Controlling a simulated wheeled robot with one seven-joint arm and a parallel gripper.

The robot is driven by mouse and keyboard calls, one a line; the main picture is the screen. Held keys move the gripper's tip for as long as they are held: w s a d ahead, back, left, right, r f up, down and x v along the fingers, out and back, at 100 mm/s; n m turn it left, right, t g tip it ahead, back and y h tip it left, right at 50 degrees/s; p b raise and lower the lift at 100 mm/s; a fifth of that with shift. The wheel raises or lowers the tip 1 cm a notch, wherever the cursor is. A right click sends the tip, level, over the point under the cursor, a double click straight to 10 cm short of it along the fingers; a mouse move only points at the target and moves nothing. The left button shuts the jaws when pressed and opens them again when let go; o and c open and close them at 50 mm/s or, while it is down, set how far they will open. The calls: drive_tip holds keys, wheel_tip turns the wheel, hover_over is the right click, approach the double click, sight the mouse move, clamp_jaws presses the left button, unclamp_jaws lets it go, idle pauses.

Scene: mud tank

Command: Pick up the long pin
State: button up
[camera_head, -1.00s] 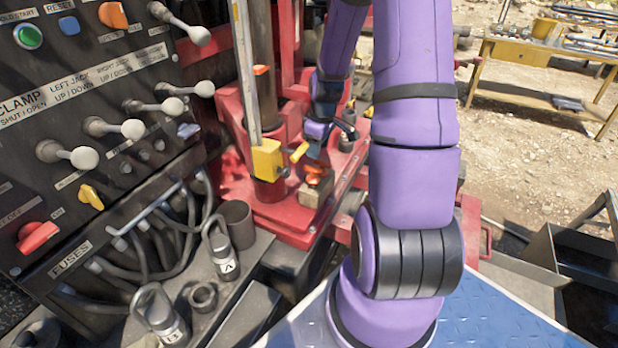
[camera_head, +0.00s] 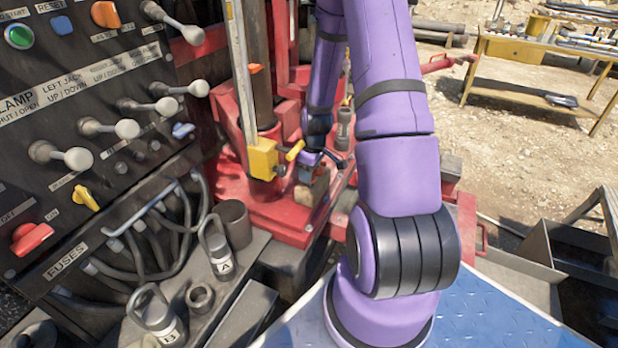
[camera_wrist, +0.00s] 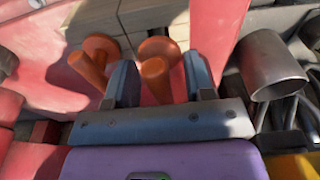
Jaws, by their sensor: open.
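Two orange pins with round heads show in the wrist view. One pin (camera_wrist: 155,76) is between the fingers of my gripper (camera_wrist: 160,84), which is open around it. I cannot tell whether either finger touches it. The other pin (camera_wrist: 88,68) is just outside the left finger. I cannot tell from this angle which pin is longer. In the head view my gripper (camera_head: 308,174) is low at a wooden block (camera_head: 312,189) on the red machine base, and it hides the pins there.
A yellow block (camera_head: 263,158) on an upright rail stands left of my gripper, with a yellow handle beside it. A grey metal cup (camera_wrist: 268,66) is on the right in the wrist view. The lever panel (camera_head: 90,110) is at left.

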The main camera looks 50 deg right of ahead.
clamp_jaws()
drive_tip(key=shift+r, duration=0.1)
idle(0.3)
